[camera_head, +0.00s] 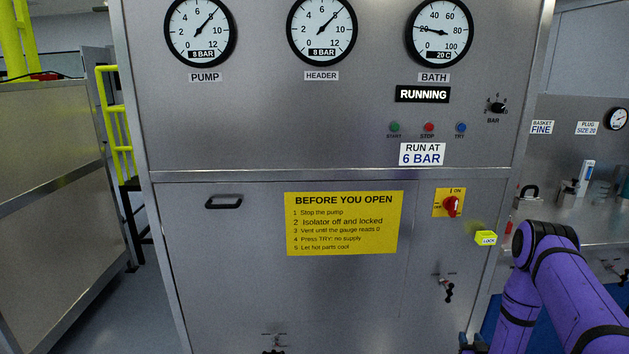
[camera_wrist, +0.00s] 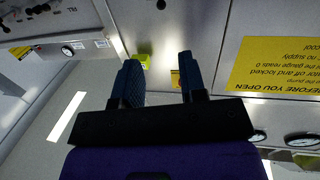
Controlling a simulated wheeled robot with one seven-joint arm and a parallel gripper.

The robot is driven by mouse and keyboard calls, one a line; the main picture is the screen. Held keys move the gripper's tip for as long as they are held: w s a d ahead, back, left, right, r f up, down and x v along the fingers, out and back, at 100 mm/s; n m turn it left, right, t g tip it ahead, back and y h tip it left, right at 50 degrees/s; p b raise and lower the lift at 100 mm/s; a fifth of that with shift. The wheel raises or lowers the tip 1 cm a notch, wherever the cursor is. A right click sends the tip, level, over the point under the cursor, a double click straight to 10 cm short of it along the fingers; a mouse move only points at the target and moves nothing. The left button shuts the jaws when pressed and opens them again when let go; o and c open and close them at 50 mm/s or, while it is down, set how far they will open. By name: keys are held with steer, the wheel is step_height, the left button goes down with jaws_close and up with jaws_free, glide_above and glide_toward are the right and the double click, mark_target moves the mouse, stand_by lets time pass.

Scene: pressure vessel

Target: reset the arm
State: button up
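In the wrist view my gripper (camera_wrist: 158,80) has its two dark fingers apart with nothing between the tips. The wrist picture is upside down. Beyond the fingers are a yellow-green lock tag (camera_wrist: 144,54) and a yellow plate (camera_wrist: 175,78), partly hidden by a finger. In the head view my purple arm (camera_head: 562,275) is bent at the lower right, in front of the side counter. My gripper is not clearly seen there. The steel cabinet (camera_head: 250,140) faces me, with a red isolator switch (camera_head: 452,206) and the yellow lock tag (camera_head: 486,238) at its right edge.
Three gauges for pump (camera_head: 200,30), header (camera_head: 322,28) and bath (camera_head: 440,30) sit up high. A yellow notice (camera_head: 345,224) is on the cabinet's lower panel. A counter with bottles (camera_head: 587,170) stands right. A floor gap (camera_head: 140,300) lies left, beside another steel cabinet (camera_head: 60,200).

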steer(key=w+r+g, duration=0.1)
steer(key=w+r, duration=0.2)
steer(key=r, duration=0.3)
steer(key=w+a+r+n+g+y, duration=0.1)
steer(key=w+r, duration=0.2)
steer(key=r, duration=0.3)
steer(key=w+r+g, duration=0.1)
steer(key=w+r, duration=0.2)
steer(key=r, duration=0.4)
steer(key=s+a+r+g, duration=0.1)
steer(key=s+a+r, duration=0.15)
steer(key=r, duration=0.75)
steer(key=s+a+r+g, duration=0.2)
steer(key=a+r, duration=0.1)
steer(key=r, duration=0.7)
steer(key=s+a+r+g, duration=0.1)
steer(key=s+a+r, duration=0.2)
steer(key=s+r, duration=0.45)
steer(key=s+a+r+g, duration=0.2)
steer(key=s+a+r, duration=0.1)
steer(key=s+r, duration=0.5)
steer(key=s+a+r+g+y, duration=0.1)
steer(key=s+a, duration=0.1)
steer(key=s, duration=1)
steer(key=s+a+r+g, duration=0.1)
steer(key=s+a+g, duration=0.1)
steer(key=s, duration=1.1)
steer(key=shift+s+a+r+y, duration=0.2)
steer(key=shift+a+r+y, duration=0.1)
steer(key=shift+r+y, duration=0.1)
